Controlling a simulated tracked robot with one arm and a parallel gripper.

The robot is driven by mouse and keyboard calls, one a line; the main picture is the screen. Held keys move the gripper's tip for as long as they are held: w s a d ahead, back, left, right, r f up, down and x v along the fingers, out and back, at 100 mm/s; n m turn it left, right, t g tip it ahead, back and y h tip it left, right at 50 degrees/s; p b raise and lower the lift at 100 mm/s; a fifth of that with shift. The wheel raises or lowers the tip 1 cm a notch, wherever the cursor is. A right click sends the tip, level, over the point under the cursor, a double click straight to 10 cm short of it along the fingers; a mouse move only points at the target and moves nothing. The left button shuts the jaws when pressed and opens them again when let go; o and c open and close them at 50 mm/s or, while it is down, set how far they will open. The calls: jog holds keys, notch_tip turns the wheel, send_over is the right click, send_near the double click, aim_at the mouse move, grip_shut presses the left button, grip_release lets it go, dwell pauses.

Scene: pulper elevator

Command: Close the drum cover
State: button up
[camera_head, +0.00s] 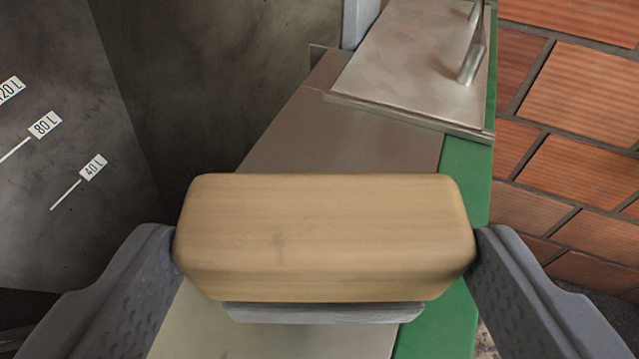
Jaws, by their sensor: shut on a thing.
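My gripper (326,240) is shut on a pale wooden block (325,225) with rounded edges. One grey finger touches each end of the block. A grey piece (324,312) shows under the block's near edge; I cannot tell whether they are joined. Beyond the block, a flat metal plate (405,60) with a bar handle (473,55) lies at the top right, apart from my gripper. It looks like a cover, but I cannot tell whether it is the drum cover. The block hides part of the metal surface behind it.
A flat metal ledge (340,140) with a green side (465,180) runs under the block and plate. At left is a dark metal tank (60,130) with litre marks. Orange brick-like tiles (570,110) lie at right.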

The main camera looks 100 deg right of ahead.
aim_at(325, 303)
jog(key=shift+s+d, duration=0.3)
jog(key=shift+d, duration=0.6)
jog(key=shift+d+f, duration=0.25)
jog(key=shift+d, duration=0.15)
jog(key=shift+d+r, duration=0.1)
jog(key=shift+d, duration=0.1)
jog(key=shift+f+p, duration=0.3)
jog(key=shift+f, duration=1.45)
jog(key=shift+f, duration=0.2)
jog(key=o, duration=0.9)
jog(key=shift+s, duration=0.1)
jog(key=shift+r, duration=0.1)
